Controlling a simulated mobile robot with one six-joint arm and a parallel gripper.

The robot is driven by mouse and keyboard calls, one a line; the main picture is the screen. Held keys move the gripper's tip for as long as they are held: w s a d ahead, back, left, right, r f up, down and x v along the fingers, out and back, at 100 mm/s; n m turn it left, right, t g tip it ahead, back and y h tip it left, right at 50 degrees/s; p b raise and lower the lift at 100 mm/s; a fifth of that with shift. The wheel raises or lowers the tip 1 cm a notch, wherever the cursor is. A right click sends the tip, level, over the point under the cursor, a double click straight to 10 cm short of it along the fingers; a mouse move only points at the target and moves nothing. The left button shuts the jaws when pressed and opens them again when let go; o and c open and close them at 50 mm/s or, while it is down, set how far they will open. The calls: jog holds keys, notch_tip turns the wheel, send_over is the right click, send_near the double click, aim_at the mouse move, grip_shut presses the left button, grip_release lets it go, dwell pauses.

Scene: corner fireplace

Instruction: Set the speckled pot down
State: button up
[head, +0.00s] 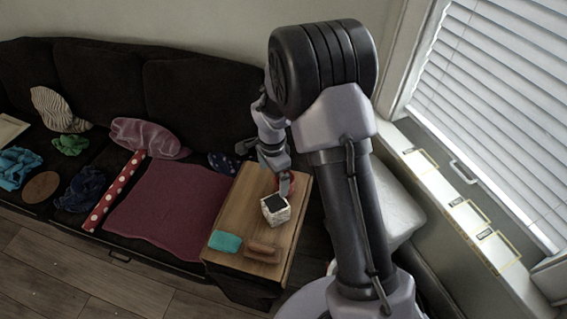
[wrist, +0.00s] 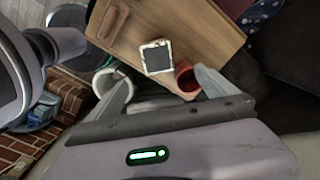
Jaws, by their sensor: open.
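The speckled pot (head: 275,209) is a small whitish, squarish pot with a dark top. It stands upright on the wooden table (head: 232,215). In the wrist view the pot (wrist: 146,46) shows ahead of the fingers, its dark square top facing the camera. My gripper (head: 276,178) is open, at the table's far end just behind the pot in the head view. A red cup (wrist: 186,74) sits close beside the pot, near one fingertip.
A teal cloth (head: 225,242) and a brown block (head: 262,252) lie at the table's front. The dark sofa (head: 200,85) holds cushions, crumpled cloths and a maroon mat (head: 165,210). A window sill (head: 440,205) is at right. A white round rim (wrist: 101,75) shows by a finger.

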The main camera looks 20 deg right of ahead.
aim_at(275, 203)
jog(key=shift+m, duration=0.3)
notch_tip(275, 203, down, 14)
jog(key=b, duration=0.4)
jog(key=shift+s+f, duration=0.1)
jog(key=shift+s, duration=0.05)
notch_tip(275, 203, down, 6)
jog(key=b, duration=0.3)
jog(key=shift+r, duration=0.35)
jog(key=shift+c, duration=0.3)
